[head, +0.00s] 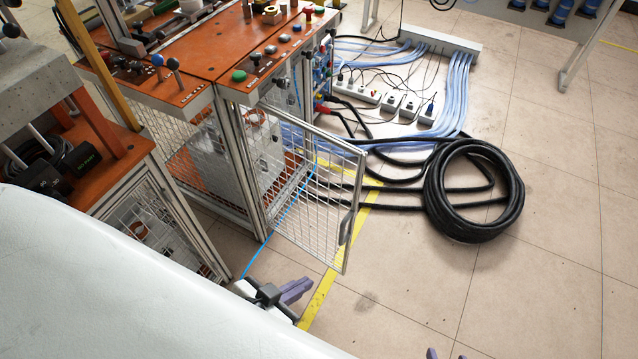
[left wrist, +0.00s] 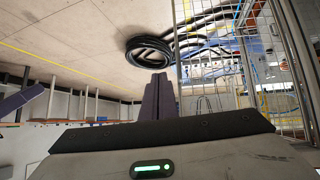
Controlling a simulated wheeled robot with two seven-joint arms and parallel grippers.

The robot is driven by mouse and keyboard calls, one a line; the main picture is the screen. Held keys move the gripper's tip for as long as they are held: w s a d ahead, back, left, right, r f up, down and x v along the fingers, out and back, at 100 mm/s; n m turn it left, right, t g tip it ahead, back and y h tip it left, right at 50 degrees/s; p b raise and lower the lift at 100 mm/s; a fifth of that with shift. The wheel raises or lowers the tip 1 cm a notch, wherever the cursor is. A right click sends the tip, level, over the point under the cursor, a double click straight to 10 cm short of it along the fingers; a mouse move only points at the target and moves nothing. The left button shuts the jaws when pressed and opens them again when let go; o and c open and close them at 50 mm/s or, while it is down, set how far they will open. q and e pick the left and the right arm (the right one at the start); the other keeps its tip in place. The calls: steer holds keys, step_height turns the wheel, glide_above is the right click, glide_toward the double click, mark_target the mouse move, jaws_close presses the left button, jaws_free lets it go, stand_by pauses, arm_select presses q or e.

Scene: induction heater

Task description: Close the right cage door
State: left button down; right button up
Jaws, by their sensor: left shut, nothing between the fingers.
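The right cage door (head: 318,190) is a wire-mesh panel in a grey metal frame. It stands swung open, its free edge out over the floor, with a dark handle (head: 346,228) on that edge. In the left wrist view, mesh and frame bars (left wrist: 205,72) show at the right. My left gripper (head: 297,290) has purple fingers and is below and left of the door's free lower corner, apart from it. Its fingers are together and empty, also in the left wrist view (left wrist: 158,98). Only purple tips of my right gripper (head: 432,353) show at the bottom edge.
The orange-topped cabinet (head: 205,95) holds a metal box (head: 235,155) behind the door opening. A black hose coil (head: 470,190) lies right of the door. A blue cable (head: 268,240) and yellow tape (head: 330,280) run along the floor. Floor at lower right is clear.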

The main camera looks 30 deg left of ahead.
arm_select(q)
steer(key=w+f+t+b, duration=0.2)
steer(key=w+t+b, duration=0.1)
steer(key=w+b, duration=0.25)
steer(key=t+b, duration=0.5)
steer(key=b, duration=0.4)
glide_toward(348, 186)
steer(key=w, duration=0.2)
steer(key=w+d+b, duration=0.1)
steer(key=w, duration=0.2)
steer(key=shift+w+b, duration=0.2)
steer(key=shift+b, duration=0.1)
steer(key=shift+w+d, duration=0.1)
steer(key=shift+w, duration=0.4)
